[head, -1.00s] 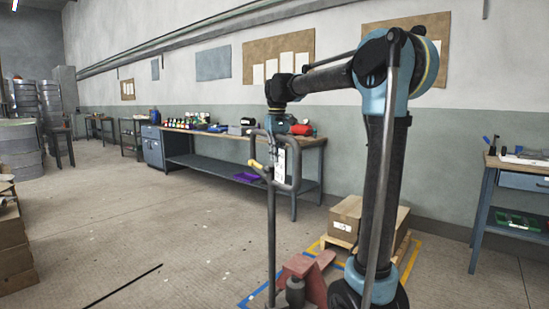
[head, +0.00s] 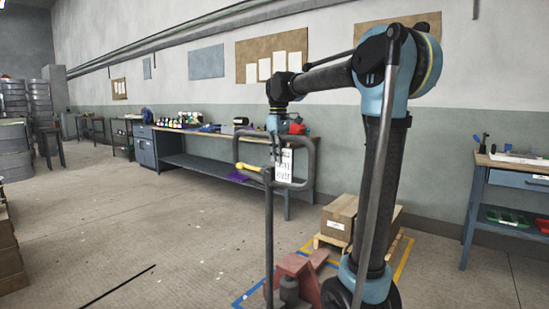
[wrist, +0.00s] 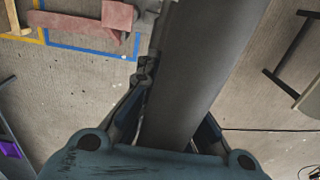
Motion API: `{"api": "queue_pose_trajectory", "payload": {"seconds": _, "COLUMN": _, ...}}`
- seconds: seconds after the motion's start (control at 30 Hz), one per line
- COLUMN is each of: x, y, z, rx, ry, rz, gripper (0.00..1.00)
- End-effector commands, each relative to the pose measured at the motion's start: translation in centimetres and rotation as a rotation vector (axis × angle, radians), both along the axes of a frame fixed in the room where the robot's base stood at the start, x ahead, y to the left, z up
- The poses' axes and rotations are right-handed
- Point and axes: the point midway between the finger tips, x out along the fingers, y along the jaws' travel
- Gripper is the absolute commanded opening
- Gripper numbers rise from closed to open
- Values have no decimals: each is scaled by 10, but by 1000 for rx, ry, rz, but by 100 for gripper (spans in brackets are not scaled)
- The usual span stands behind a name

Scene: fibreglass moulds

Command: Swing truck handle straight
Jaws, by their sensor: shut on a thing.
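The pallet truck handle (head: 314,160) is a grey loop on an upright dark shaft (head: 269,235), with a yellow lever (head: 249,167) and a white label. Its loop faces the head camera broadly. My gripper (wrist: 176,112) is shut on the handle, whose thick grey bar (wrist: 190,65) runs between the fingers in the wrist view. In the head view my gripper is at the top of the loop, and its fingertips are hard to make out. The truck's red body (head: 300,275) stands on the floor below, partly hidden by my arm. It also shows in the wrist view (wrist: 85,22).
A cardboard box (head: 339,217) sits on a wooden pallet inside yellow and blue floor tape (head: 249,295). A long workbench (head: 220,172) with bottles stands behind along the wall. Another blue bench (head: 515,180) is at right. The floor at left is mostly clear.

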Motion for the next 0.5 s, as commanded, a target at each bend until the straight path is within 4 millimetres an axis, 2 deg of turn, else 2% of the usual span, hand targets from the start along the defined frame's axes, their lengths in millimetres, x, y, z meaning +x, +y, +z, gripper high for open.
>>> {"api": "queue_pose_trajectory", "payload": {"seconds": 0.3, "x": -2, "y": -5, "z": -1, "rx": -3, "ry": 2, "rz": 37, "gripper": 0}}
{"api": "queue_pose_trajectory", "payload": {"seconds": 0.4, "x": -2, "y": -4, "z": 0, "rx": -2, "ry": 2, "rz": 36, "gripper": 25}}
{"api": "queue_pose_trajectory", "payload": {"seconds": 0.43, "x": -2, "y": -4, "z": 0, "rx": -2, "ry": 2, "rz": 36, "gripper": 30}}
{"api": "queue_pose_trajectory", "payload": {"seconds": 0.5, "x": -2, "y": -4, "z": 0, "rx": -2, "ry": 1, "rz": 36, "gripper": 30}}
